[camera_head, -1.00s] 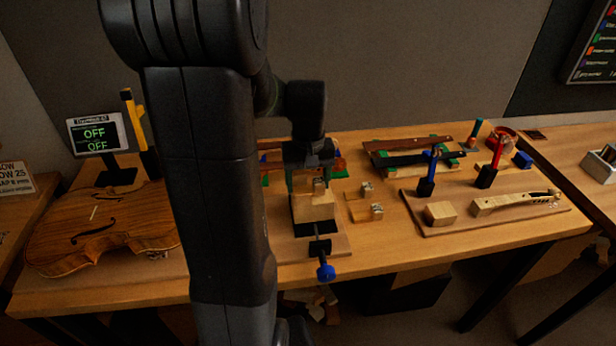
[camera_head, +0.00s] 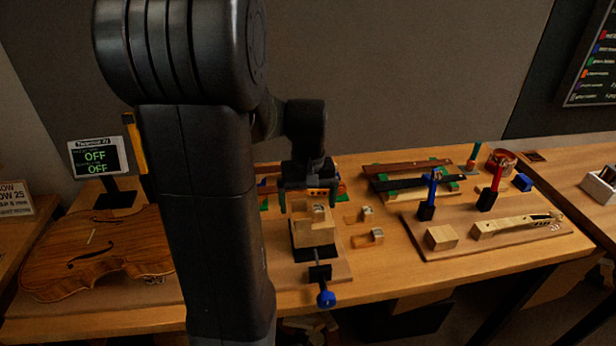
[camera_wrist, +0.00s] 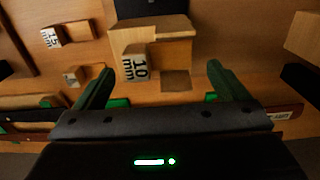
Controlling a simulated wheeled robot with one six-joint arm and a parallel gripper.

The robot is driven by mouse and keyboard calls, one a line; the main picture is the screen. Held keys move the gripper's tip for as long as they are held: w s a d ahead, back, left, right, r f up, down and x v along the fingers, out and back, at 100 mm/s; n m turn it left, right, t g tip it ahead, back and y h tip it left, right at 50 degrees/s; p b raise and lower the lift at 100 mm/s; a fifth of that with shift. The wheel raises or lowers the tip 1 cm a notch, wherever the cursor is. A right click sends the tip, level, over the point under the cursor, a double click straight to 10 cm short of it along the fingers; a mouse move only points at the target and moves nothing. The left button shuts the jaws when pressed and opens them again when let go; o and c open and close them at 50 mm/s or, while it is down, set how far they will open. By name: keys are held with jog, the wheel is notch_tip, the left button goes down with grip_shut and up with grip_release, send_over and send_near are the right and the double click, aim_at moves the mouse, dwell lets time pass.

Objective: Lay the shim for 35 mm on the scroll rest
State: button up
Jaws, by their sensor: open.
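My gripper (camera_head: 308,200) is open and empty above the back of the wooden block (camera_head: 313,235) at the bench's middle. A small wooden shim (camera_head: 320,212) marked "10 mm" is at this block; in the wrist view the shim (camera_wrist: 136,66) lies between and beyond the open fingers (camera_wrist: 160,68). A shim (camera_wrist: 52,38) marked "15 mm" and a smaller one (camera_wrist: 72,76), mark unreadable, lie to the left in that view; they are right of the block in the head view. No "35" mark is readable. I cannot tell which piece is the scroll rest.
A black clamp with blue knob (camera_head: 326,298) stands before the block. A board (camera_head: 480,245) at right holds a violin neck (camera_head: 515,224), a wooden block (camera_head: 441,238) and red and blue upright tools. A violin body (camera_head: 100,250) lies left. A small display (camera_head: 97,158) reads OFF.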

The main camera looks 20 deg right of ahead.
notch_tip(320, 180, up, 12)
dwell(0.3)
jog(key=shift+f, duration=0.1)
dwell(0.3)
notch_tip(320, 180, down, 13)
jog(key=shift+r, duration=0.1)
jog(key=shift+p, duration=0.35)
jog(key=shift+r+p, duration=0.8)
jog(key=shift+r, duration=0.5)
jog(key=shift+f, duration=0.1)
